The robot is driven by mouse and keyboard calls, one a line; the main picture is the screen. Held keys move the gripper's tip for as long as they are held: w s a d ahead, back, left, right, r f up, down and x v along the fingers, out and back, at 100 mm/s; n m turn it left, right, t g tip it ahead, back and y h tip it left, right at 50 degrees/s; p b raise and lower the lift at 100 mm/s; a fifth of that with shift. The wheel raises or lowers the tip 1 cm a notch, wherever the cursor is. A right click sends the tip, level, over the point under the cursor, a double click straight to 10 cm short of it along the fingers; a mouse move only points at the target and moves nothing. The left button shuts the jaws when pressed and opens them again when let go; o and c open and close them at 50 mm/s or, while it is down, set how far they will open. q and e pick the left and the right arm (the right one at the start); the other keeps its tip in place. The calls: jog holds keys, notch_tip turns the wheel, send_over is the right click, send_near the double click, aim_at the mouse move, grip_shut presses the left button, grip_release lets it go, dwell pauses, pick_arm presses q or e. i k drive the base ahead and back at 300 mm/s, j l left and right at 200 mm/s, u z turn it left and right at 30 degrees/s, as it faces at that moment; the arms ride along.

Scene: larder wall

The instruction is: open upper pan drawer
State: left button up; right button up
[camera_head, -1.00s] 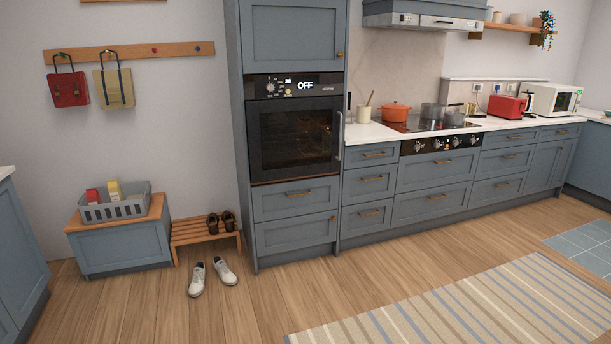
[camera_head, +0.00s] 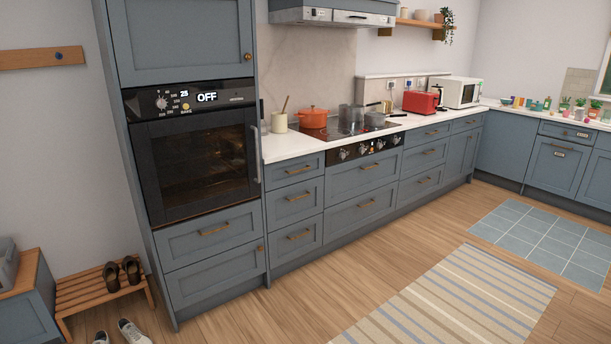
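Two wide blue-grey drawers with brass handles sit one above the other under the hob. The upper wide drawer (camera_head: 345,183) is shut, with its handle (camera_head: 367,169) near the middle of its front. The lower wide drawer (camera_head: 345,216) is shut too. No label shows on either one. Neither of my grippers is in view.
The oven column (camera_head: 200,160) stands nearer, at left, with two shut drawers below. A shoe rack (camera_head: 100,290) and shoes are at lower left. A striped rug (camera_head: 450,300) lies on the floor. The wood floor before the drawers is clear.

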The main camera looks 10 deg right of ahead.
aim_at(345, 181)
jog(key=i+l+z, duration=0.2)
jog(key=i+z, duration=1.05)
jog(key=z, duration=0.15)
jog(key=i+u, duration=0.1)
jog(key=i, duration=0.85)
jog(key=i+l, duration=0.15)
jog(key=i, duration=0.85)
jog(key=j+u, duration=0.05)
